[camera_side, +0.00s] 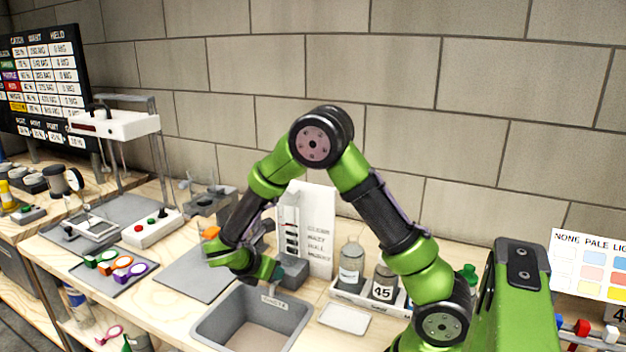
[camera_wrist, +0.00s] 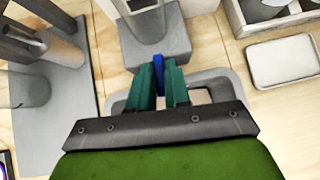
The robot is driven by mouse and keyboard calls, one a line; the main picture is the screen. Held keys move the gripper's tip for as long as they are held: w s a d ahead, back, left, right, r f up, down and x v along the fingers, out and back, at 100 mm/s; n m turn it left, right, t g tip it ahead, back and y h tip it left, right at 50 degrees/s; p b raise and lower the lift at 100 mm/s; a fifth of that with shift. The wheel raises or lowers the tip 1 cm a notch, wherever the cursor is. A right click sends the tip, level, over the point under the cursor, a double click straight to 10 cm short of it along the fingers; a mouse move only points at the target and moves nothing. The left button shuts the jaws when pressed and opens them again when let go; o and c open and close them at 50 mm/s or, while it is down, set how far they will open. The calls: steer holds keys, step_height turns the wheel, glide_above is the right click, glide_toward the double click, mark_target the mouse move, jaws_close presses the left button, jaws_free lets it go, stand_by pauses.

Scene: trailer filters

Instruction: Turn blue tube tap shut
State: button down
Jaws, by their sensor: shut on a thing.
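The blue tap (camera_wrist: 159,64) shows in the wrist view as a narrow blue piece at the front of a grey block (camera_wrist: 150,38). My gripper (camera_wrist: 160,82) has its two teal fingers closed on either side of it. In the side view my gripper (camera_side: 279,272) reaches in beside the same grey block, at the foot of a white marked panel (camera_side: 306,228). The tap is hidden there behind my gripper, and the tube cannot be made out in either view.
A grey basin (camera_side: 203,333) stands open below and in front of my gripper. A white tray with bottles (camera_side: 351,264) and a flat white dish (camera_side: 344,318) are to the right. A grey mat (camera_side: 195,276) lies left. A dark tray with coloured rings (camera_side: 118,272) is further left.

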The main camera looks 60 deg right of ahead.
steer(key=m+g, duration=0.2)
steer(key=m, duration=0.1)
steer(key=m+g+y, duration=0.1)
steer(key=m, duration=0.1)
steer(key=shift+w+g, duration=0.3)
steer(key=m+g+y, duration=0.1)
steer(key=m, duration=0.1)
steer(key=m+g+y, duration=0.1)
steer(key=m, duration=0.1)
steer(key=m+g+y, duration=0.1)
steer(key=shift+w+d+m, duration=0.15)
steer(key=shift+d+m, duration=0.1)
steer(key=shift+m, duration=0.15)
steer(key=shift+y, duration=0.3)
steer(key=c, duration=1.2)
jaws_free()
steer(key=shift+o, duration=0.2)
steer(key=shift+d, duration=0.1)
